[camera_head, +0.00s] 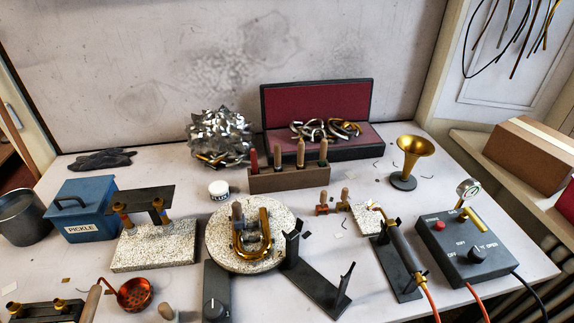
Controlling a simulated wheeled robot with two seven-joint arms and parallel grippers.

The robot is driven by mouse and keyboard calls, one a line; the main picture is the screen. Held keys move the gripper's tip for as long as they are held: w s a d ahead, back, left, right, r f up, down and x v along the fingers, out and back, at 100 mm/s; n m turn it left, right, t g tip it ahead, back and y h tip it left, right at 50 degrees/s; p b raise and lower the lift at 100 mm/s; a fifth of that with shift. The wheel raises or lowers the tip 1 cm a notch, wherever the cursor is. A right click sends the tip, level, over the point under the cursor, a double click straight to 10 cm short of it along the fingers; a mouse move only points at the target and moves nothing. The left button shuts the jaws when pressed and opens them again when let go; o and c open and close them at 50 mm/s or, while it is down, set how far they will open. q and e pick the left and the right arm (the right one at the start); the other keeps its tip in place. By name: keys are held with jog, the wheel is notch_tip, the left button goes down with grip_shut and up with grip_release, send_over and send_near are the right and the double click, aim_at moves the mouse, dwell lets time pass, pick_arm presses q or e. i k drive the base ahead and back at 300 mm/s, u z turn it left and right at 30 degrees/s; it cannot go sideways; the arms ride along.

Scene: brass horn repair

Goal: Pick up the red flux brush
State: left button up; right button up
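A wooden rack (290,180) stands at the middle of the table and holds several upright handled tools. The leftmost one has a red handle (253,160) and looks like the red flux brush; its lower end is hidden in the rack. The other handles in the rack are tan or dark, one with a green part. Neither of my grippers shows in the head view.
In front of the rack stand a speckled round turntable (217,254) with a brass U-tube (265,240), a white jar (218,190) and a black bracket (322,290). Crumpled metal (218,132) and an open red-lined case (315,100) stand behind. A torch (402,250) lies at right.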

aim_at(253, 152)
jog(key=z, duration=0.5)
jog(key=k, duration=1.05)
jog(key=u, duration=1.25)
jog(key=i, duration=0.5)
jog(key=u, duration=0.05)
